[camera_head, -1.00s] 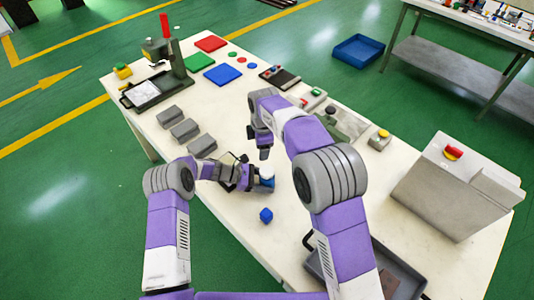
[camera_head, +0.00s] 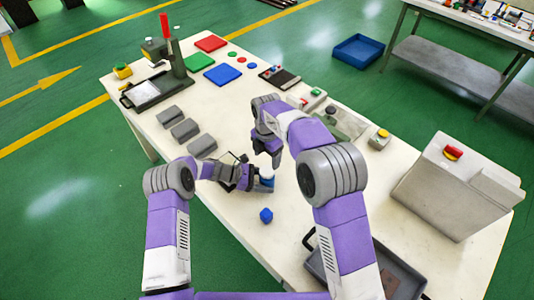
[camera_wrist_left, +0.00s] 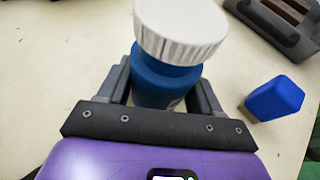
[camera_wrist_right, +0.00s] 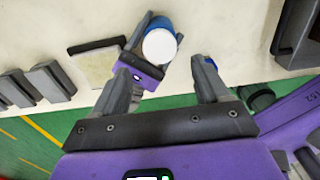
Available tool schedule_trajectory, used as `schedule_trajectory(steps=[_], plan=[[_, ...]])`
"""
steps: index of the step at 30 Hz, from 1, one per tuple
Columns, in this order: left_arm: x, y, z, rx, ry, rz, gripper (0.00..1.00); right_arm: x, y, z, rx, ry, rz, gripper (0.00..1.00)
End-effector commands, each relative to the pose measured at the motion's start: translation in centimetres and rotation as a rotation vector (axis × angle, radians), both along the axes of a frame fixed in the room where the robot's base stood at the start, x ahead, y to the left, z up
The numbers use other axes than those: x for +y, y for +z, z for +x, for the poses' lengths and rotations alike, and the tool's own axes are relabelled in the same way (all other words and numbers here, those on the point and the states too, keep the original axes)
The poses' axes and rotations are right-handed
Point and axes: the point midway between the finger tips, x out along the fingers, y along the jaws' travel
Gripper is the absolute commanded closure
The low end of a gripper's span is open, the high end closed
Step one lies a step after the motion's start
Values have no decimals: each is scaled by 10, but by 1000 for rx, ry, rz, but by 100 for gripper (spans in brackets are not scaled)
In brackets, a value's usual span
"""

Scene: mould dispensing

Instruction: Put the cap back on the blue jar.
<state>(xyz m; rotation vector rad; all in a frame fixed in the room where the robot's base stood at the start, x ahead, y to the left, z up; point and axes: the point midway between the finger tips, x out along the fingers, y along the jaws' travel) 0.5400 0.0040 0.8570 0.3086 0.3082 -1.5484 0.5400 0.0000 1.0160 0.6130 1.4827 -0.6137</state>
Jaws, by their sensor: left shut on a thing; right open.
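The blue jar (camera_wrist_left: 158,84) stands upright between the fingers of my left gripper (camera_head: 258,183), which is shut on it; it also shows in the head view (camera_head: 267,182). The white cap (camera_wrist_left: 182,30) sits over the jar's mouth; I cannot tell whether it is fully seated. The cap shows from above in the right wrist view (camera_wrist_right: 160,46). My right gripper (camera_head: 271,160) is open above the jar, its fingertips apart from the cap, which lies ahead of and between them in the right wrist view. From the head, my right gripper mostly hides the cap.
A blue block (camera_head: 266,215) lies on the table (camera_head: 225,187) near the jar. Several grey blocks (camera_head: 202,145) stand in a row to the left. A dark tray (camera_head: 400,270) is at the right front. A large grey box (camera_head: 450,185) stands at the right.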

Motion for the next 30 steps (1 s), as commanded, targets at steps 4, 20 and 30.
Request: schedule_trajectory(steps=[4,20,30], plan=[[0,0,0,0,0,-1,100,0,-24,-1,4,0,-4,26],[0,0,0,0,0,-1,100,0,-71,0,-1,-1,-1,26],[0,0,0,0,0,-1,100,0,-71,0,-1,-1,-1,48]])
